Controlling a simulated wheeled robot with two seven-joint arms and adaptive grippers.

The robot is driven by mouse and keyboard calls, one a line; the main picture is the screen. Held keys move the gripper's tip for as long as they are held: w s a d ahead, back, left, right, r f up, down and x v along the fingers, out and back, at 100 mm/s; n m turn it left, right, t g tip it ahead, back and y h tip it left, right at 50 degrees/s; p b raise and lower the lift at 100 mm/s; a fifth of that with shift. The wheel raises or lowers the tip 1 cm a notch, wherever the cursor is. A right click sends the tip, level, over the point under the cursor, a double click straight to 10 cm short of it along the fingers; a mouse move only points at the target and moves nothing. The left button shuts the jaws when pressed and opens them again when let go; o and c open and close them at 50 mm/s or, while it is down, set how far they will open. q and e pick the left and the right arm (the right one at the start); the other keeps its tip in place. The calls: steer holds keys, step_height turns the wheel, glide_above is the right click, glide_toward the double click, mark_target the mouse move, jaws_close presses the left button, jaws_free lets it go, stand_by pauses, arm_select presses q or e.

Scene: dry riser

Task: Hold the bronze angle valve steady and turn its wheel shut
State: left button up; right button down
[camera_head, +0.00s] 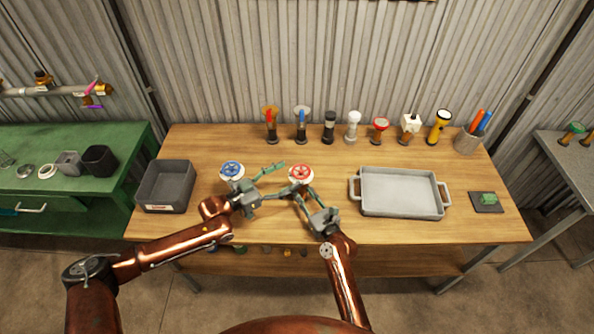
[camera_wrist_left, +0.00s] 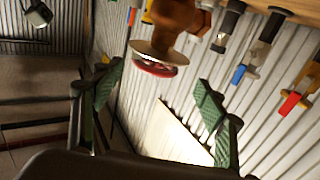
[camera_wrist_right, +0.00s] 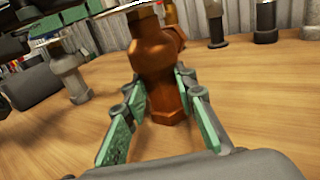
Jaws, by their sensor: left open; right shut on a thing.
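The bronze angle valve (camera_wrist_right: 155,75) stands upright on the table in the right wrist view. Its red wheel (camera_head: 300,172) shows from above in the head view. My right gripper (camera_wrist_right: 158,92) is shut on the valve's body, a finger on each side. My left gripper (camera_head: 278,178) is open, with its fingers pointing at the red wheel from the left. In the left wrist view the red wheel (camera_wrist_left: 155,66) is ahead, between and beyond the two green fingers. Whether a finger touches the rim, I cannot tell. In the head view the valve's body is mostly hidden.
A valve with a blue wheel (camera_head: 231,169) stands close behind my left gripper. A dark grey bin (camera_head: 165,170) is at the left, and a grey tray (camera_head: 400,210) with handles at the right. Several valves and torches line the back edge. A dark pad (camera_head: 480,209) lies far right.

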arm_select(q)
steer(key=v, duration=0.6)
arm_select(e)
steer(key=shift+r, duration=0.15)
arm_select(q)
steer(key=shift+a, duration=0.15)
arm_select(e)
steer(key=c, duration=1.5)
jaws_free()
